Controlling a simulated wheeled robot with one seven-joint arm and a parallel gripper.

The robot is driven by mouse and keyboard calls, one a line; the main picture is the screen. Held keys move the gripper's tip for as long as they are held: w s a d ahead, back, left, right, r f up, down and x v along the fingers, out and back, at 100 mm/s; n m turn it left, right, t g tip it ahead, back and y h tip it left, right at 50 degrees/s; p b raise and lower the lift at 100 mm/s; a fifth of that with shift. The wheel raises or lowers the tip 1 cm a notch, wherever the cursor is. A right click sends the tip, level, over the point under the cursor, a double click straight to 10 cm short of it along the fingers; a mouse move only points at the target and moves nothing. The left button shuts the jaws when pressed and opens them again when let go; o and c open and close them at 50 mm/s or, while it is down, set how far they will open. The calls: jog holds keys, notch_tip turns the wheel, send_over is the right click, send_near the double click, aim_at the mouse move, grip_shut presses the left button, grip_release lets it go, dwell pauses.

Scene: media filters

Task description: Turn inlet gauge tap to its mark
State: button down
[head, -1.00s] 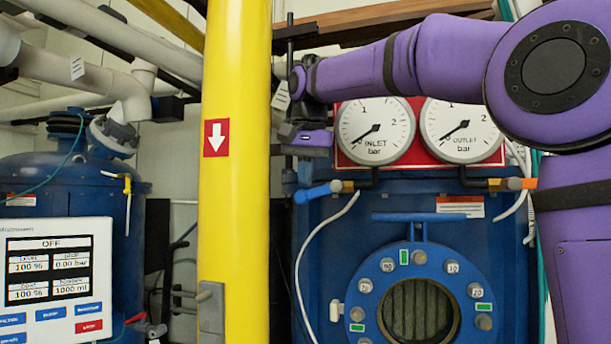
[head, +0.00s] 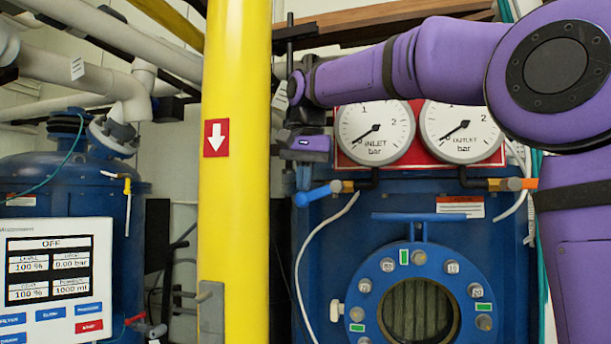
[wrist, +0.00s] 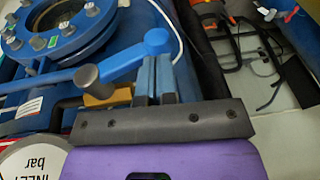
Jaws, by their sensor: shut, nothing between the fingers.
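The inlet gauge tap has a blue lever (head: 317,193) that points left, roughly level, from its brass body (head: 348,186) below the inlet gauge (head: 375,132). In the wrist view the lever (wrist: 130,59) ends in a rounded knob and has a grey spindle cap. My gripper (head: 303,184) is shut and empty, pointing down at the lever's outer end. In the wrist view the blue-grey fingers (wrist: 155,64) lie side by side close to the knob end. I cannot tell whether they touch it. I can make out no mark for the tap.
The outlet gauge (head: 461,132) and its orange-handled tap (head: 525,184) are to the right. A yellow pipe (head: 235,240) stands left of my gripper. A white hose (head: 315,235) hangs below the inlet tap. The flanged window (head: 370,270) is lower down.

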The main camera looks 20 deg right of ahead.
aim_at(308, 204)
jog(key=shift+f, duration=0.55)
jog(key=shift+w+a+f+g+h, duration=0.1)
jog(key=shift+f+g+h, duration=0.4)
jog(key=shift+h, duration=0.1)
jog(key=shift+s+d+f, duration=0.15)
jog(key=shift+f, duration=0.4)
jog(key=shift+s+d+f, duration=0.1)
jog(key=shift+f, duration=0.4)
jog(key=shift+s+d+f+g+h, duration=0.1)
jog(key=shift+d+f+g+h, duration=0.05)
jog(key=shift+f+g+h, duration=0.3)
jog(key=shift+r, duration=0.1)
